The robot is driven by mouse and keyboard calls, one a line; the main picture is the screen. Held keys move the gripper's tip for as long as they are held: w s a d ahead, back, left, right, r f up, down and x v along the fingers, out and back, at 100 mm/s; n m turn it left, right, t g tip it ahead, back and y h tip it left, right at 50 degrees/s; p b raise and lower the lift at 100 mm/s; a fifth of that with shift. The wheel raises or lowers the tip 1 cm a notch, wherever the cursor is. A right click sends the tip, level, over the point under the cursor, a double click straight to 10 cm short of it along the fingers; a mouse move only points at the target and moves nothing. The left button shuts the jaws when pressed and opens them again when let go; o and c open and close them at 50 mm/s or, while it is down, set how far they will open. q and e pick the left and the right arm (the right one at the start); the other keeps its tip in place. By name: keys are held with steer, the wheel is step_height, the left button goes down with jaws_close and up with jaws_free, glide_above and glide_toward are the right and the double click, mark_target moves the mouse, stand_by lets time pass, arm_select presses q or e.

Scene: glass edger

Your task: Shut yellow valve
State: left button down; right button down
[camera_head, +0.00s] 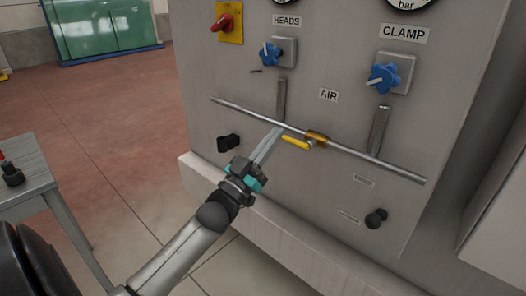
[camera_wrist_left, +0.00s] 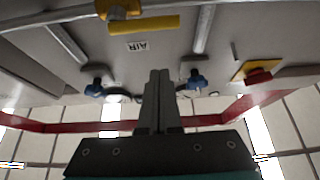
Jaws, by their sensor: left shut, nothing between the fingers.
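The yellow valve handle (camera_head: 296,143) sits at a brass valve body (camera_head: 316,139) on the thin metal pipe across the grey panel. The handle lies roughly parallel to the pipe and points left in the head view. In the left wrist view, which is upside down, the handle (camera_wrist_left: 130,25) and brass body (camera_wrist_left: 118,8) show at the top. My left gripper (camera_head: 278,131) is shut and empty, its tips close to the handle's free end in the head view. Contact cannot be told there; in the wrist view the tips (camera_wrist_left: 159,73) appear apart from it. My right gripper is not in view.
The pipe (camera_head: 378,163) runs across the panel, with vertical metal tubes (camera_head: 378,130) above it. Blue knobs (camera_head: 383,78) and a red switch (camera_head: 222,23) sit higher up. Black knobs (camera_head: 376,218) are lower down. A grey table (camera_head: 30,182) stands at left; floor between is clear.

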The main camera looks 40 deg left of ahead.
arm_select(q)
steer(key=shift+h, duration=0.3)
steer(key=w+f, duration=0.1)
steer(key=w, duration=0.1)
steer(key=w+f+b, duration=0.1)
steer(key=shift+w+d+f, duration=0.1)
steer(key=shift+w, duration=0.25)
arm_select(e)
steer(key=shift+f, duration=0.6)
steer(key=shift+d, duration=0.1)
arm_select(q)
steer(key=shift+f+n+y, duration=0.2)
steer(key=shift+n+y, duration=0.7)
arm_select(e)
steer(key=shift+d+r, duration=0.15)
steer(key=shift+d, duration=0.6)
